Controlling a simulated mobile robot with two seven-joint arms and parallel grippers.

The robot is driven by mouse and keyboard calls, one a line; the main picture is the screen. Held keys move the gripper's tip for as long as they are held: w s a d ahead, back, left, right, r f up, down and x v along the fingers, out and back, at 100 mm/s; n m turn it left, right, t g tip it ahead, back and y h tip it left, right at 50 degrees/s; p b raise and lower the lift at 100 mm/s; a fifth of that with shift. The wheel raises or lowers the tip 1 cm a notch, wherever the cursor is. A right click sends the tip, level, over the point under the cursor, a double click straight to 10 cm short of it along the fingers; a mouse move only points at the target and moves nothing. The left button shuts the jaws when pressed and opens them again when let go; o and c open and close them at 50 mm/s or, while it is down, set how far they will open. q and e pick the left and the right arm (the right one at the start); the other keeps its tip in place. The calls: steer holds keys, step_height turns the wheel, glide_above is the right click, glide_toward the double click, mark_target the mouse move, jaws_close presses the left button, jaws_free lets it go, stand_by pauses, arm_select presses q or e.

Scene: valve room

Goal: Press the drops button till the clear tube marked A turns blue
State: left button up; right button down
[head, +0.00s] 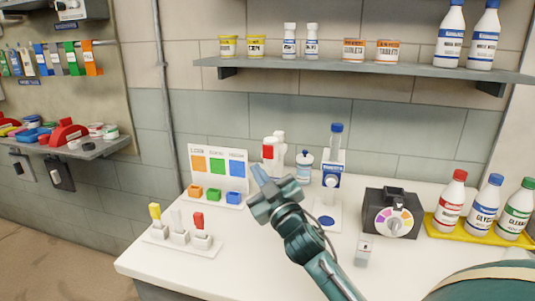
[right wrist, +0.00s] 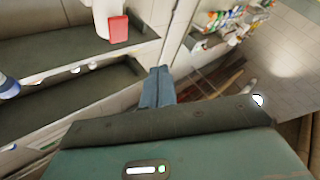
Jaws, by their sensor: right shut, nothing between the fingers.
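My right gripper (head: 259,173) is shut and empty, held above the white counter in front of the colour card and the bottles. Its closed fingers also show in the right wrist view (right wrist: 158,75). A white dispenser stand (head: 333,180) with a blue-capped vial on top stands right of the gripper, apart from it. A blue disc (head: 326,220) lies on its base. I cannot tell which part is the drops button. A white rack (head: 180,240) at the counter's left holds yellow, pale and red-topped pieces. No letter A is readable, so the clear tube cannot be singled out. My left gripper is out of view.
A black dial device (head: 392,212) stands to the right, with a small grey block (head: 363,250) in front. A yellow tray (head: 480,232) holds capped bottles. A colour card (head: 217,172) with small blocks stands behind-left. A shelf (head: 365,70) hangs above.

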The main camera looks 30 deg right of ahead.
mark_target(268, 152)
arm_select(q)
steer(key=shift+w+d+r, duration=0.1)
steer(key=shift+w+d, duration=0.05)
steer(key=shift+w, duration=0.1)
arm_select(e)
steer(key=w+d, duration=0.4)
steer(key=d, duration=0.1)
steer(key=shift+w, duration=0.15)
stand_by(1.8)
steer(key=shift+w+d, duration=0.25)
steer(key=shift+d, duration=0.1)
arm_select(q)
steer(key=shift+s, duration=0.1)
arm_select(e)
steer(key=shift+w+d, duration=0.35)
steer(key=shift+d, duration=0.05)
stand_by(0.6)
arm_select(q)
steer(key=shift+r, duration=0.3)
arm_select(e)
steer(key=shift+s+a, duration=0.65)
steer(key=shift+a, duration=0.05)
